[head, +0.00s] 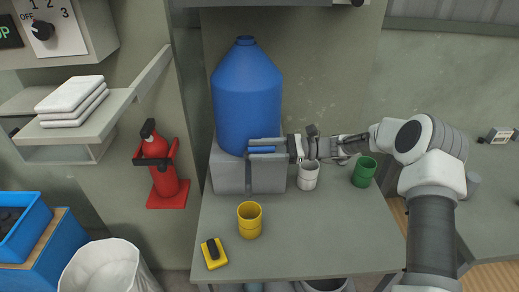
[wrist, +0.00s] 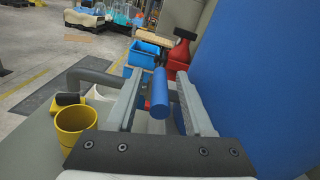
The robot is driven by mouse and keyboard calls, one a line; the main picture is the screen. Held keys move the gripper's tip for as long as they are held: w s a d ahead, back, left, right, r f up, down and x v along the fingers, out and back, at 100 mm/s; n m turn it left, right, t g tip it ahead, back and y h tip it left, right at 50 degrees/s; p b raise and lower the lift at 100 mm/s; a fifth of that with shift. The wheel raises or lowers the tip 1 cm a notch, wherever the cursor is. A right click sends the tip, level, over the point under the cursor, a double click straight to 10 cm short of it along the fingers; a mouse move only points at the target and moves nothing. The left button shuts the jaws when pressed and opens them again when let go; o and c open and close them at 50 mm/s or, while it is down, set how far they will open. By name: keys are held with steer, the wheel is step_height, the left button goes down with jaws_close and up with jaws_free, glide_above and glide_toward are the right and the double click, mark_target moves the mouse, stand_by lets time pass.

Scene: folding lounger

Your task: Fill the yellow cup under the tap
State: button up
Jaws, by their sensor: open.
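The yellow cup (head: 249,221) stands upright on the table in front of the grey block; its inside looks empty. It also shows at the lower left of the wrist view (wrist: 76,134), outside my fingers. A big blue jug (head: 245,95) stands on the block. A blue cylinder (wrist: 160,94), apparently part of the tap, lies between my open fingers in the wrist view, with gaps on both sides. My gripper (head: 264,149) reaches in from the right, in front of the jug's lower part, above and behind the cup. The tap's spout is hidden, so I cannot tell whether the cup is beneath it.
A white cup (head: 308,176) and a green cup (head: 363,172) stand to the right, below my arm. A yellow block with a black top (head: 214,253) lies left of the yellow cup. The table's front right (head: 320,235) is clear. A red extinguisher (head: 165,175) hangs left.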

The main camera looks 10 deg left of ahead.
jaws_close()
stand_by(1.4)
